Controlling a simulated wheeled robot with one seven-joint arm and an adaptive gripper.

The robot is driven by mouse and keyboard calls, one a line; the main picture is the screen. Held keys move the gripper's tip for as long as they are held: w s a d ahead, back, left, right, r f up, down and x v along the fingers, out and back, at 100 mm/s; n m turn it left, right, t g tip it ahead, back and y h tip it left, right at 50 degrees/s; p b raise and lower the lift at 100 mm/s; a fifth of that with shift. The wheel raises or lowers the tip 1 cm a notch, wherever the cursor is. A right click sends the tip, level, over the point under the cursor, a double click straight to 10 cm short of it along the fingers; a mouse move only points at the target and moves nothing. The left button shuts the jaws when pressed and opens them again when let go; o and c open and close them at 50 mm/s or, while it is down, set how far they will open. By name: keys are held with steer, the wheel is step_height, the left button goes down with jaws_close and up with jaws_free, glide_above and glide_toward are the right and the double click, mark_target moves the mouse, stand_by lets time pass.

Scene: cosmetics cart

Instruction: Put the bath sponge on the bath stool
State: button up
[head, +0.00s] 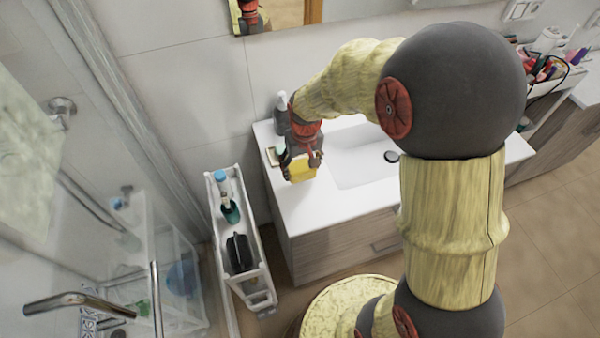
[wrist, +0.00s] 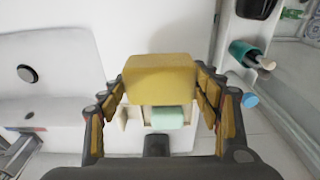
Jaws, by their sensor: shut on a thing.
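The bath sponge, a yellow block, is between the fingers of my gripper (head: 303,160) above the left end of the white washbasin counter in the head view. The wrist view shows the sponge (wrist: 160,78) large in the middle, with a finger at each side of it. My gripper is shut on the sponge. I cannot make out a bath stool for certain in either view.
The white counter (head: 300,211) has a basin (head: 358,165) at its right. A pale green soap (wrist: 166,117) and a dark dispenser (head: 281,117) stand near the sponge. A narrow white cart (head: 263,278) with bottles stands left of the counter, beside the glass shower.

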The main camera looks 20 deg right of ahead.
mark_target(301, 166)
steer(key=shift+w+d+f, duration=0.2)
steer(key=shift+w+f, duration=0.8)
steer(key=shift+f, duration=0.2)
steer(key=shift+w+f+b, duration=0.1)
steer(key=shift+f+b, duration=0.5)
steer(key=shift+f, duration=0.95)
steer(key=shift+f, duration=0.1)
steer(key=o, duration=1.1)
steer(key=shift+o, duration=0.2)
